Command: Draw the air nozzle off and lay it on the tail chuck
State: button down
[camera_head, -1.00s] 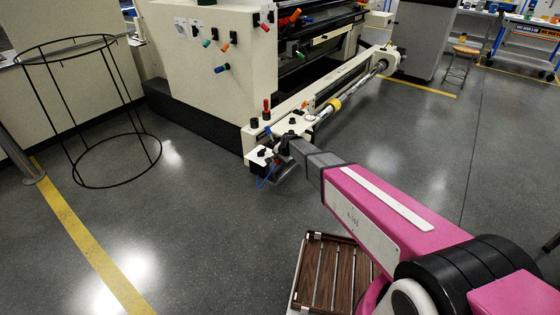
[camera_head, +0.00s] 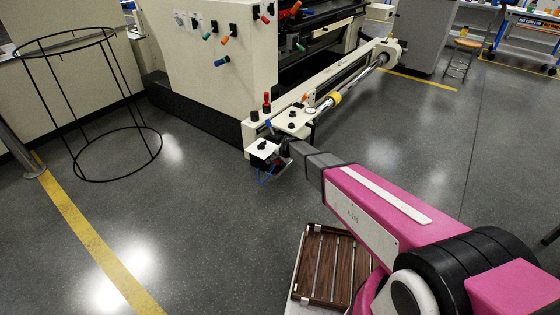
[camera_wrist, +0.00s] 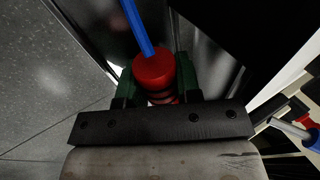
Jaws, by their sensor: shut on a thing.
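My gripper (camera_wrist: 157,74) is shut on a red, round-topped piece with a blue hose running up from it, which I take for the air nozzle (camera_wrist: 152,70). It sits between the two green-padded fingers in the wrist view. A shiny shaft with a yellow collar (camera_head: 334,98) runs along the rail to a round pale end housing (camera_head: 385,54). I cannot tell which part is the tail chuck.
A white box with a black knob (camera_head: 262,149) and a red-topped post (camera_head: 266,103) stand close to my gripper. The cream machine (camera_head: 205,70) is behind. A black wire hoop stand (camera_head: 82,179) is at left. A slatted wooden tray (camera_head: 333,267) is below my arm.

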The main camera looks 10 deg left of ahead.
jog(key=c, duration=0.9)
grip_release()
jog(key=shift+w+a+f, duration=0.1)
jog(key=shift+w+f, duration=0.05)
jog(key=shift+f, duration=0.8)
jog(key=shift+r, duration=0.1)
jog(key=shift+o, duration=0.8)
jog(key=v, duration=1.2)
jog(key=shift+w+r, duration=0.15)
jog(key=shift+r, duration=0.2)
jog(key=shift+a, duration=0.1)
jog(key=s+d+r+n+g+h, duration=0.1)
jog(key=s+d+r, duration=0.2)
jog(key=s+d, duration=0.4)
jog(key=s+d+r+n+g+h, duration=0.1)
jog(key=s+d, duration=0.5)
jog(key=d, duration=1.4)
jog(key=s+d+r+n+g+h, duration=0.1)
jog(key=s+d+r, duration=0.4)
jog(key=d, duration=0.9)
jog(key=s+n+h, duration=0.1)
jog(key=s, duration=0.1)
jog(key=shift+s+r+n, duration=0.25)
jog(key=shift+s+n, duration=0.1)
jog(key=shift+n, duration=0.05)
